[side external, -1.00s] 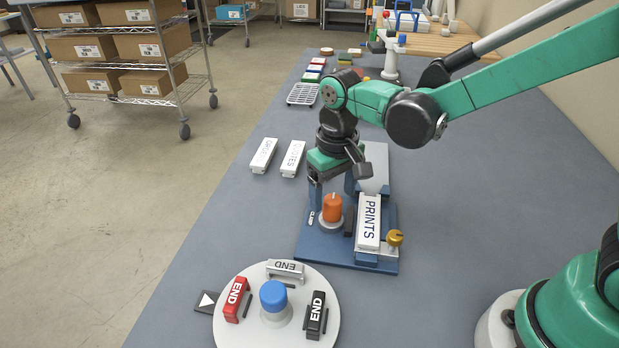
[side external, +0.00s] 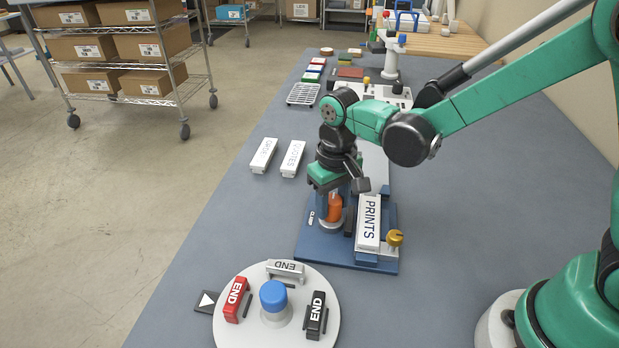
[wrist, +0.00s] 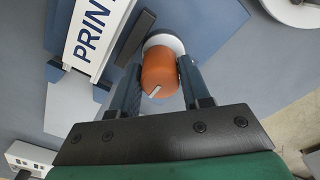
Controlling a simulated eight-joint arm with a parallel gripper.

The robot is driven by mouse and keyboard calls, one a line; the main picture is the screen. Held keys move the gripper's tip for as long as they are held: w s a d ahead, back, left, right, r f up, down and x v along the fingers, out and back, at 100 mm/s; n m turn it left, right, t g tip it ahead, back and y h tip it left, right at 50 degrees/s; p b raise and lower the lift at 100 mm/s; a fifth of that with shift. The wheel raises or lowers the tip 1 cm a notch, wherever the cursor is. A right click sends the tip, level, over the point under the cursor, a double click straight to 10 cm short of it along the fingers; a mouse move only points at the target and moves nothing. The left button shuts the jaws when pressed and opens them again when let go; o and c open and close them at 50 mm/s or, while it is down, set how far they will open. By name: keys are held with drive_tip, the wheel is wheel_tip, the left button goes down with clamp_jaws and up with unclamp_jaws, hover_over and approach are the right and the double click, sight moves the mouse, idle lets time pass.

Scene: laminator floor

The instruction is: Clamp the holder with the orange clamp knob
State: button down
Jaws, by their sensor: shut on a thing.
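The orange clamp knob (side external: 335,208) stands on a pale round base on the blue fixture (side external: 312,243), by the word CLAMP. My gripper (side external: 333,202) has come down over it from above, with its fingers around the knob. In the wrist view my gripper (wrist: 160,82) is shut on the orange knob (wrist: 159,68), one finger on each side. A pale pointer mark shows on the knob's top. The white holder labelled PRINTS (side external: 369,222) lies on the fixture just right of the knob, and in the wrist view it is at upper left (wrist: 95,35).
A brass knob (side external: 395,238) stands at the fixture's right edge. A round turntable (side external: 235,340) with several END pieces and a blue knob (side external: 273,296) is in front. Two white holders (side external: 263,155) (side external: 292,158) lie to the left. The bench at right is clear.

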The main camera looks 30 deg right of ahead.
drive_tip(key=n, duration=0.8)
drive_tip(key=shift+n, duration=0.4)
drive_tip(key=n, duration=0.4)
drive_tip(key=shift+n, duration=2.4)
drive_tip(key=shift+c, duration=2.1)
unclamp_jaws()
